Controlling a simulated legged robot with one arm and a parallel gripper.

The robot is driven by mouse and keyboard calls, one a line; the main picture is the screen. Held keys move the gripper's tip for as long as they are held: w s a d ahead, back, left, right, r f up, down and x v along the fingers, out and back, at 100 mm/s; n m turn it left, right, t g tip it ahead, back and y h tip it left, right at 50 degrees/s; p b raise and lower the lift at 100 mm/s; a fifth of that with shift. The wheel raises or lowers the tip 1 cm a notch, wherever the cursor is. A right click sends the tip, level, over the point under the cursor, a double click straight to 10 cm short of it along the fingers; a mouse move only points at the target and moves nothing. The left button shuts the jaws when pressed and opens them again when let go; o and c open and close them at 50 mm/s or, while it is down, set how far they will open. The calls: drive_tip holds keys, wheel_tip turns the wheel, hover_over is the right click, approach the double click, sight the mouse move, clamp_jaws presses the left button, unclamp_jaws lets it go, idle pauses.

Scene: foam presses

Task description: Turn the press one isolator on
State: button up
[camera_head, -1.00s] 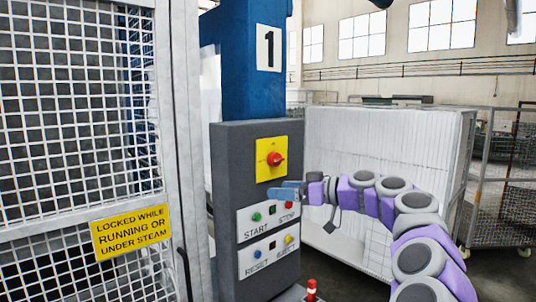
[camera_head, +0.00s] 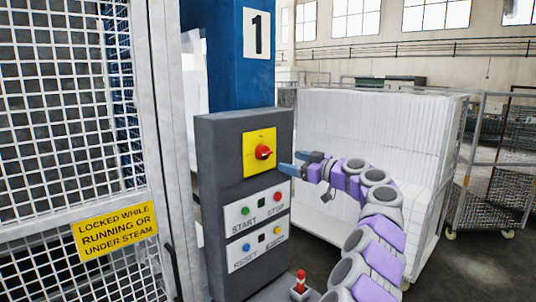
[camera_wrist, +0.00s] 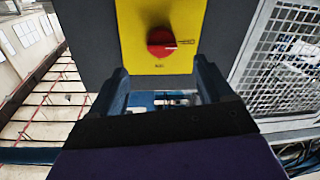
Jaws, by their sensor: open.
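The press one isolator is a red rotary knob (camera_head: 263,152) on a yellow plate (camera_head: 250,153), high on the grey control box (camera_head: 218,170) below the number 1 sign (camera_head: 256,34). In the wrist view the red knob (camera_wrist: 161,43) is at the top, with a white mark pointing right. My gripper (camera_head: 284,168) is just right of and slightly below the knob in the head view. Its blue fingers are apart, with nothing between them. In the wrist view my gripper (camera_wrist: 160,75) has the knob beyond and between its fingertips, not visibly touching.
Start and stop buttons (camera_head: 259,211) and reset and eject buttons (camera_head: 261,246) are below the isolator. A mesh guard with a yellow sign (camera_head: 116,231) is on the left. A white slatted block (camera_head: 385,140) stands behind my arm. A red-capped post (camera_head: 300,281) stands below.

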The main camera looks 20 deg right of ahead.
sight(264, 153)
drive_tip(key=p+x, duration=0.2)
drive_tip(key=x, duration=0.8)
drive_tip(key=shift+w+p, duration=0.15)
drive_tip(key=shift+p, duration=0.2)
drive_tip(key=shift+d, duration=0.1)
drive_tip(key=shift+c, duration=0.4)
drive_tip(key=shift+a, duration=0.25)
drive_tip(key=c, duration=0.9)
